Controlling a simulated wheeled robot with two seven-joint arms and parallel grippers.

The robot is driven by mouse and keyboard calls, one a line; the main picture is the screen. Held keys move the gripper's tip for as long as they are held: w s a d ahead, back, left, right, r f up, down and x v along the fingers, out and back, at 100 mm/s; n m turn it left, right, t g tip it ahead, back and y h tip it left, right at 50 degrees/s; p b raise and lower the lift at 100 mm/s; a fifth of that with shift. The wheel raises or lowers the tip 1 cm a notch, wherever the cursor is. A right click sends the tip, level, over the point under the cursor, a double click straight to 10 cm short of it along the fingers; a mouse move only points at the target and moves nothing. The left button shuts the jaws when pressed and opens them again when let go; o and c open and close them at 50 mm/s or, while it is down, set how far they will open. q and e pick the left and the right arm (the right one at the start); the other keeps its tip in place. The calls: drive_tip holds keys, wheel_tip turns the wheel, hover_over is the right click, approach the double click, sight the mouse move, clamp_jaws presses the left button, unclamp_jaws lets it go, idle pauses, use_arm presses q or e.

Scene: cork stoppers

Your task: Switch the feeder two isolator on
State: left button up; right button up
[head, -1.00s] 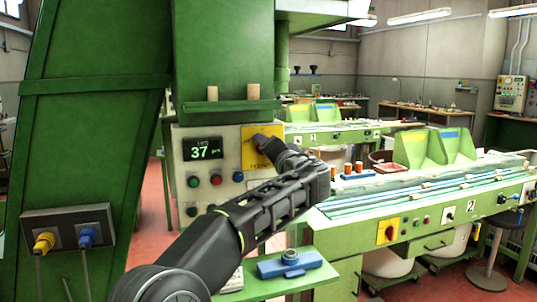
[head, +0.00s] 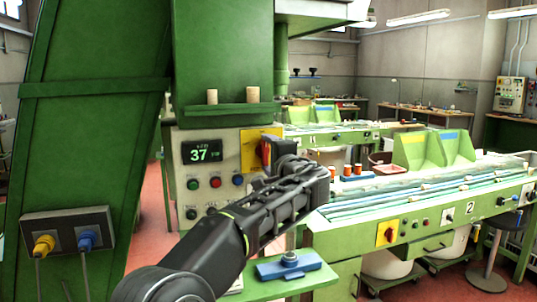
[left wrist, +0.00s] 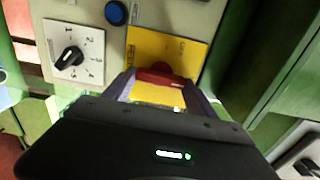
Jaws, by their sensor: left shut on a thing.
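A yellow plate (head: 249,150) with a red handle (head: 265,154) is on the grey control panel near the centre of the head view. My left gripper (head: 270,157) is at this handle, its arm coming up from below. In the left wrist view the yellow plate (left wrist: 186,46) lies ahead, and the red handle (left wrist: 158,77) sits between the fingers of my left gripper (left wrist: 160,88), which is shut on it. The plate's lettering is too blurred to read. Another red knob on a yellow plate (head: 387,232) is on the bench marked 2. My right gripper is not in view.
The panel has a display reading 37 (head: 203,152), several push buttons and a black selector knob (left wrist: 69,57). A blue block (head: 290,265) lies on a green shelf below. Two corks (head: 252,95) stand on the ledge above. The green column (head: 95,110) is at left.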

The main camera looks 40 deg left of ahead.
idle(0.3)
use_arm(q)
drive_tip(key=o, duration=1.4)
drive_tip(key=shift+c, duration=0.2)
drive_tip(key=shift+s+d+f, duration=0.1)
drive_tip(key=shift+s+d, duration=0.15)
drive_tip(key=shift+d, duration=0.15)
drive_tip(key=b+v, duration=0.2)
drive_tip(key=v, duration=0.5)
